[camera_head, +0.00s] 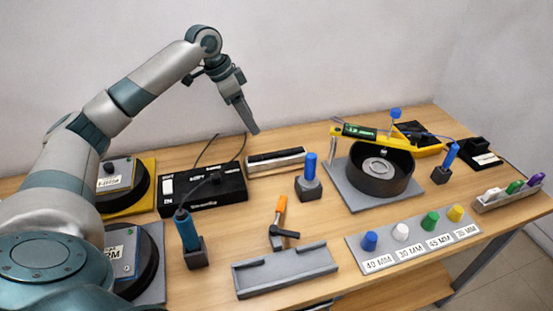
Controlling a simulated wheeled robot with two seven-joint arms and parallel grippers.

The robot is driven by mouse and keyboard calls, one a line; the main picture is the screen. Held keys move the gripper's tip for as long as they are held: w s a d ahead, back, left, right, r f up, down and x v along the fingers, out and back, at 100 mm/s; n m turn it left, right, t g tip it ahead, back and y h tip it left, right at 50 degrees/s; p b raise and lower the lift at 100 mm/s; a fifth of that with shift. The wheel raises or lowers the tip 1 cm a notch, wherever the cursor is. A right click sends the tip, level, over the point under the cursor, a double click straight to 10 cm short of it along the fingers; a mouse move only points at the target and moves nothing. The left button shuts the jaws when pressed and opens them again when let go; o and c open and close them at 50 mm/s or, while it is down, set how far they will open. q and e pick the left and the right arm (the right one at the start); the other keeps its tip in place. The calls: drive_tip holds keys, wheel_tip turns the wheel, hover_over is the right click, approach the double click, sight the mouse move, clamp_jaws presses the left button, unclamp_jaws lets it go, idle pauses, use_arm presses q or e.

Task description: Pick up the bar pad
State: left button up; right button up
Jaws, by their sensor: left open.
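My left gripper (249,125) hangs in the air near the wall, at the end of the arm from the left. Its fingers point down and show nearly edge-on, open, with nothing seen between them. Behind the middle of the table a long, narrow dark bar lies in a light holder (276,161), just below the fingertips in the picture and apart from them. It may be the bar pad, but I cannot read a label on it. My right gripper is not in view.
A black box (203,190) with cables stands left of the holder. A blue-handled tool (310,172) stands right of it. A round black pan (380,168) sits on a grey plate.

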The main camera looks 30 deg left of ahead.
use_arm(q)
drive_tip(key=p, duration=0.2)
approach(272, 153)
drive_tip(key=x, duration=0.3)
drive_tip(key=shift+s+f, duration=0.2)
drive_tip(key=shift+w+d+f, duration=0.1)
drive_tip(key=shift+w+f, duration=0.05)
drive_tip(key=shift+f, duration=0.2)
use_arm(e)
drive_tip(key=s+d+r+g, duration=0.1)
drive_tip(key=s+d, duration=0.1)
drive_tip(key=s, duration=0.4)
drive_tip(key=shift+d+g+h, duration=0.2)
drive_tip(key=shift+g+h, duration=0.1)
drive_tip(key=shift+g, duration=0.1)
use_arm(q)
drive_tip(key=shift+w+d+f+p, duration=0.25)
drive_tip(key=shift+f+p, duration=0.25)
drive_tip(key=shift+p, duration=0.2)
drive_tip(key=p+x, duration=0.1)
drive_tip(key=x, duration=0.2)
drive_tip(key=shift+w, duration=0.15)
drive_tip(key=shift+w+f, duration=0.1)
drive_tip(key=shift+f, duration=0.3)
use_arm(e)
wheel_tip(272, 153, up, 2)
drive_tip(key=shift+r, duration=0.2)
use_arm(q)
drive_tip(key=shift+d, duration=0.1)
